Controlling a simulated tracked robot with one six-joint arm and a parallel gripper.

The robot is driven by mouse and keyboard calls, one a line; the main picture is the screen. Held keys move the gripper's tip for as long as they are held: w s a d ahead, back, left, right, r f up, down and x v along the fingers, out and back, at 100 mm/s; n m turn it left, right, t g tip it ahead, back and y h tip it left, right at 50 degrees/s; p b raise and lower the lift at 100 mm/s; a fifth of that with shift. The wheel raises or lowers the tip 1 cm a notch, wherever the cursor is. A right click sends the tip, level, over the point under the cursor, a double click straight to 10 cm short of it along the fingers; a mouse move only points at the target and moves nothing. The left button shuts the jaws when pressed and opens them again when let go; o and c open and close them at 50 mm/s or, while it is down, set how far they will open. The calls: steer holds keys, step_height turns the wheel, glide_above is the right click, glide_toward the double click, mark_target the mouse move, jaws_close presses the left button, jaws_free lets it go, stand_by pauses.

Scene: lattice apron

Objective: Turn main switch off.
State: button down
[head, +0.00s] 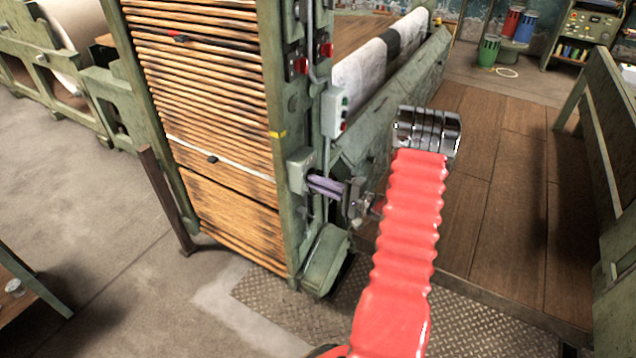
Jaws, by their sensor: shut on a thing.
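A small grey-green box (299,162), which looks like the main switch, is fixed to the green upright post of the machine in the head view. My gripper (314,184) reaches in from the right, with its purplish fingers against the lower right side of this box. The fingers are close together and shut on a part at the box that looks like the switch handle. The handle itself is hidden by the fingers, so its position cannot be told.
Another control box (334,112) with green and red buttons sits just above my gripper. Red switches (326,49) are higher on the post. A rounded green housing (325,258) lies below. Wooden flooring (490,190) is open to the right.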

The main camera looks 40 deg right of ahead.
steer(key=shift+a+f+n, duration=0.25)
steer(key=shift+a+n, duration=0.05)
steer(key=shift+n, duration=0.3)
steer(key=shift+f, duration=0.1)
steer(key=c, duration=1.8)
jaws_free()
steer(key=shift+d, duration=0.1)
steer(key=v, duration=1.3)
steer(key=shift+s+d, duration=0.25)
steer(key=shift+s, duration=0.1)
